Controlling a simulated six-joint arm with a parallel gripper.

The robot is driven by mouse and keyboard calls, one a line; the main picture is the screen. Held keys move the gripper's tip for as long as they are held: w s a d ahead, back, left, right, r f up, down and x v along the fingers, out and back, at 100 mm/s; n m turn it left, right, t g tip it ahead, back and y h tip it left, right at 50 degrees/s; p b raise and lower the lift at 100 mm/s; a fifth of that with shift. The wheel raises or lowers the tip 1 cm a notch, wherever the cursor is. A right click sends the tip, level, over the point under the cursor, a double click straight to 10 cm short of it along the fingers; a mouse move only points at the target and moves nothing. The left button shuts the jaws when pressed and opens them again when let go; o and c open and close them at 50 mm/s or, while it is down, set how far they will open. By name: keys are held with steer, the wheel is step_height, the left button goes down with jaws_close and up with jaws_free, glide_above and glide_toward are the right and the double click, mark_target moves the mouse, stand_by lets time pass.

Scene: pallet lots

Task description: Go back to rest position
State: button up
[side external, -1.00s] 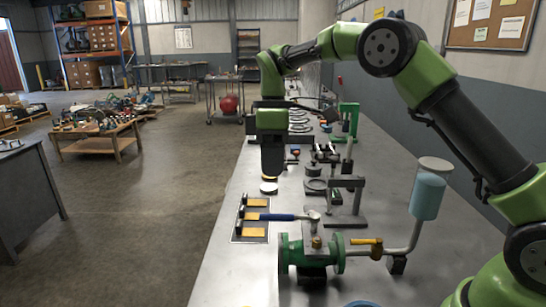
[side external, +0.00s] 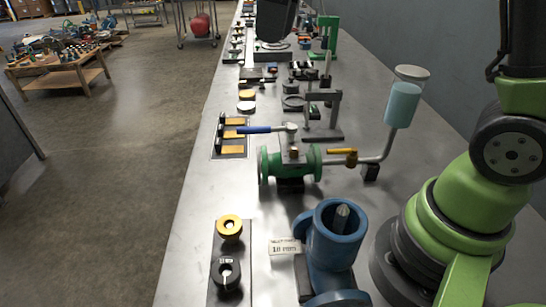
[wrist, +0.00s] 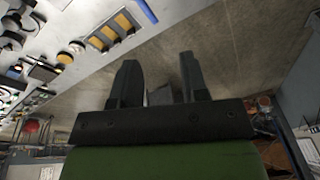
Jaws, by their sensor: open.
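My gripper (wrist: 158,85) shows in the wrist view with its two dark fingers apart and nothing between them. Below it in that view is bare concrete floor, with the bench edge to the upper left. In the side view only a dark part of my arm end shows at the top edge, above the far part of the bench; the fingertips are out of frame there.
The long metal bench (side external: 200,205) carries a green valve (side external: 290,162) with a blue-handled lever, a slotted tray (side external: 232,137), a blue cylindrical fixture (side external: 335,235) and a plate with yellow and black rings (side external: 229,228).

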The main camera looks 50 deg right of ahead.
steer(key=s+m+t, duration=0.5)
steer(key=s+m, duration=0.4)
steer(key=s, duration=0.7)
steer(key=shift+s+a+t, duration=0.25)
steer(key=shift+s+t, duration=0.05)
steer(key=shift+t, duration=0.1)
